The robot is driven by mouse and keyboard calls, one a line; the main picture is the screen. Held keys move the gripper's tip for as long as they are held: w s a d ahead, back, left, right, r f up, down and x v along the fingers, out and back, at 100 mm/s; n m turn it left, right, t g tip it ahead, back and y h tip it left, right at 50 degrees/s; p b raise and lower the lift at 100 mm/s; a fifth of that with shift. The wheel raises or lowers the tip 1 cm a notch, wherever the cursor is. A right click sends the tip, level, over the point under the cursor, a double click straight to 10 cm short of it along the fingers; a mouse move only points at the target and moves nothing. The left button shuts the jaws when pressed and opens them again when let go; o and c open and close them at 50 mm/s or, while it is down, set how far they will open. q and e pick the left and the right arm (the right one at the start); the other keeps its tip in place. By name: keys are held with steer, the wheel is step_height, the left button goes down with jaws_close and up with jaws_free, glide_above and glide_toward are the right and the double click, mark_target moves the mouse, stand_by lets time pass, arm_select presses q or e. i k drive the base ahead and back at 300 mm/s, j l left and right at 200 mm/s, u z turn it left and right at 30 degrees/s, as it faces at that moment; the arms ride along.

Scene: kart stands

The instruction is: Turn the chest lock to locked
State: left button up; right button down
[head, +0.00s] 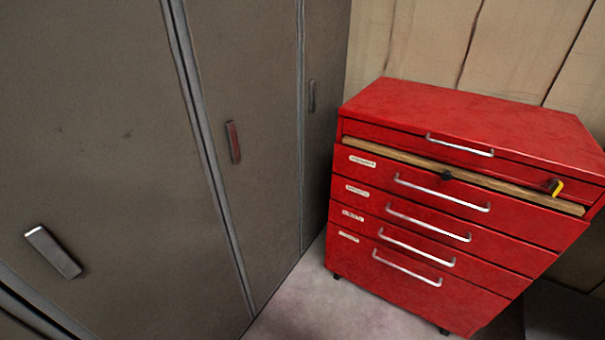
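The red tool chest (475,115) stands at the right in the head view, against the back wall. Several drawers with silver handles show on its front. A small lock with a yellow part (557,187) sits near the top right of the front, at the end of a wooden strip (520,193). I cannot tell from this view whether the lock is turned. Neither of my grippers shows.
Grey lockers (110,130) with upright handles fill the left side, close to the chest. A wooden plank wall (520,45) stands behind. A patch of pale floor (320,300) is clear in front of the chest's left side.

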mark_target(555, 185)
steer(key=k+l, duration=0.2)
steer(key=l, duration=0.15)
steer(key=k+l, duration=0.2)
steer(key=k+l+z, duration=0.1)
steer(key=l, duration=0.35)
steer(key=k+l, duration=0.45)
steer(key=l, duration=0.2)
steer(key=k+l+z, duration=0.1)
steer(key=l, duration=0.25)
steer(key=k+l, duration=0.25)
steer(key=l+z, duration=0.05)
steer(key=l, duration=0.05)
